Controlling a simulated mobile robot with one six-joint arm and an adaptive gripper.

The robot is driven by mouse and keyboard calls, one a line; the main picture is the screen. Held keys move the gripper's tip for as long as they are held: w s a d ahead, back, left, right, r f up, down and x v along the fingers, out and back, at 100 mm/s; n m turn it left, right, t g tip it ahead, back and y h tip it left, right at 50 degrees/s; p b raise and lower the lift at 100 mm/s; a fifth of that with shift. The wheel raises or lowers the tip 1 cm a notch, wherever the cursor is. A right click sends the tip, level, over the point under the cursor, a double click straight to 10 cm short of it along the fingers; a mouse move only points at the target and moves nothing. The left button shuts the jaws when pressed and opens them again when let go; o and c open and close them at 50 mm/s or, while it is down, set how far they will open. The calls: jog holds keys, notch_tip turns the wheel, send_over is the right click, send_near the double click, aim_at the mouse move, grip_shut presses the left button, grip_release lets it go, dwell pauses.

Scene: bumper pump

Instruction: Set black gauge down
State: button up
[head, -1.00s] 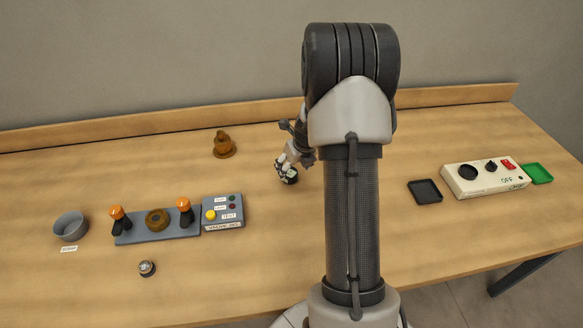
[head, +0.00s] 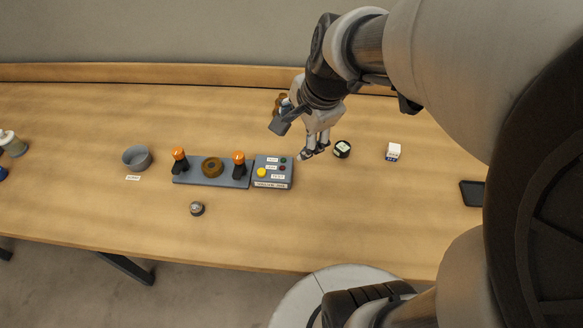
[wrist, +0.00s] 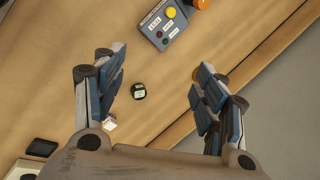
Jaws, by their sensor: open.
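The black gauge (head: 342,149) is a small round black piece with a pale face turned upward, resting on the wooden table. It also shows in the wrist view (wrist: 139,91), seen between the fingers but well beyond them. My gripper (head: 313,153) is just left of the gauge in the head view, apart from it. Its two blue-padded fingers are spread wide in the wrist view (wrist: 158,68), with nothing between the pads.
A white cube (head: 393,152) stands right of the gauge; a black tray (head: 472,194) lies farther right. Left are a control box (head: 272,172), an orange-knobbed fixture (head: 212,180), a grey bowl (head: 136,158) and a small silver piece (head: 197,208). A brown object (head: 279,104) is partly hidden behind my gripper.

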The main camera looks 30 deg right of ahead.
jog(key=s+a+r+n, duration=0.1)
jog(key=s+a+n, duration=0.3)
jog(key=s+n, duration=0.3)
jog(key=s+a+r+n, duration=0.1)
jog(key=s+a+n, duration=0.2)
jog(key=s+n, duration=0.5)
jog(key=shift+a+r+n, duration=0.4)
jog(key=shift+n, duration=0.7)
